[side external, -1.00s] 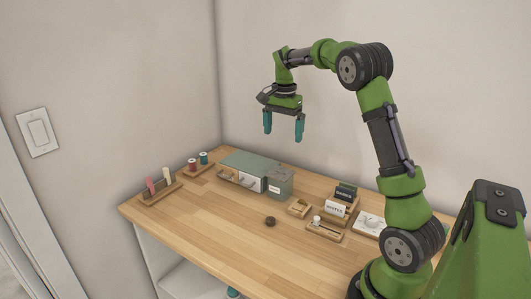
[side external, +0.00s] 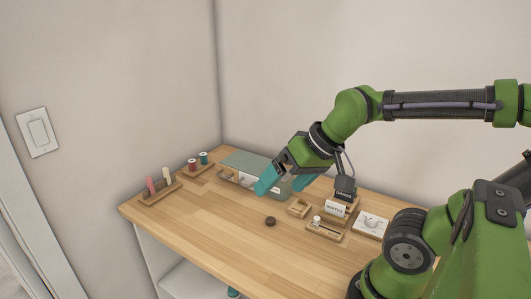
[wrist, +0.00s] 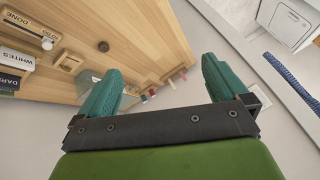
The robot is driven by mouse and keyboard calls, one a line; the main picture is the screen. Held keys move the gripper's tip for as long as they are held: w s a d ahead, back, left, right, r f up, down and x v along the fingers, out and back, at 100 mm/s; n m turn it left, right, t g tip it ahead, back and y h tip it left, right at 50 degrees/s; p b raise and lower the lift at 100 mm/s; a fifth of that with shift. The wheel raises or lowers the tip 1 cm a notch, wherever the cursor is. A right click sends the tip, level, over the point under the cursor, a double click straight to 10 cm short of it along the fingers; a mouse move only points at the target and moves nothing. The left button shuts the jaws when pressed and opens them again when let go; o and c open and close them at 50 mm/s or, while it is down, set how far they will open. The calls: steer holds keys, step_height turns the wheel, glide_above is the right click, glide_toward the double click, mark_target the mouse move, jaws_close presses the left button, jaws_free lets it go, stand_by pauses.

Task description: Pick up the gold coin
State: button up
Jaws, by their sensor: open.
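My gripper (side external: 286,183) is open and empty, its two teal fingers spread and tilted, above the back part of the table. Its fingers also show in the wrist view (wrist: 162,66), with nothing between them. I cannot make out a gold coin for certain in either view. A small dark brown round piece (side external: 270,221) lies on the bare wood, in front of and below the gripper. It also shows in the wrist view (wrist: 103,46). A small wooden tray (side external: 299,208) stands to its right; what it holds is too small to tell.
Spools and pegs in wooden holders (side external: 160,190) are at left. Labelled boxes (side external: 336,209) and a low tray (side external: 326,232) are at right. The table's front left (side external: 195,225) is clear.

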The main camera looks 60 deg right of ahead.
steer(key=shift+s+a+r, duration=0.3)
steer(key=shift+s+a, duration=0.15)
steer(key=shift+c, duration=0.3)
steer(key=shift+a+r+n+t, duration=0.1)
steer(key=shift+r+n+t, duration=0.2)
steer(key=shift+c, duration=1.1)
steer(key=c, duration=1.4)
